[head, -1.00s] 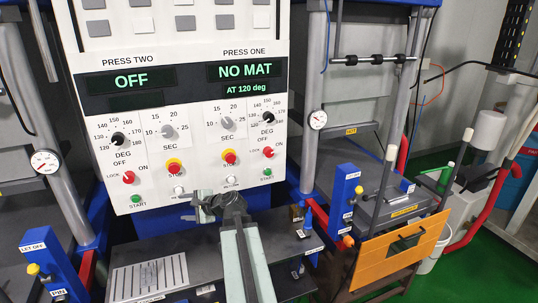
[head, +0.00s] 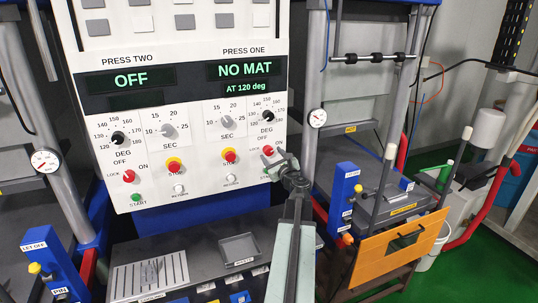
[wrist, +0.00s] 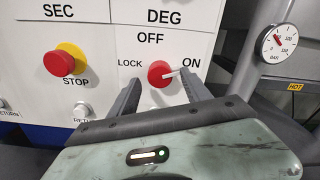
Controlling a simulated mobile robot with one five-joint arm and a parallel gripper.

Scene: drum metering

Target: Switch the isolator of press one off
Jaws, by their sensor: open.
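The isolator of press one (head: 268,151) is a red round knob at the lower right of the white control panel (head: 205,185). In the wrist view the knob (wrist: 158,76) shows a pale pointer turned right, towards ON; OFF is marked above it and LOCK to its left. My gripper (head: 276,164) is in front of the knob and partly covers it in the head view. In the wrist view its dark fingers (wrist: 162,88) are open, one on each side of the knob's lower part. I cannot tell whether they touch it. The press one display (head: 246,77) reads NO MAT, AT 120 deg.
A red stop button on a yellow collar (wrist: 66,62) is left of the left finger, with a white return button (wrist: 83,110) below it. Press two's red isolator (head: 129,176) is at the panel's left. A blue post (head: 346,197) stands right of my arm.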

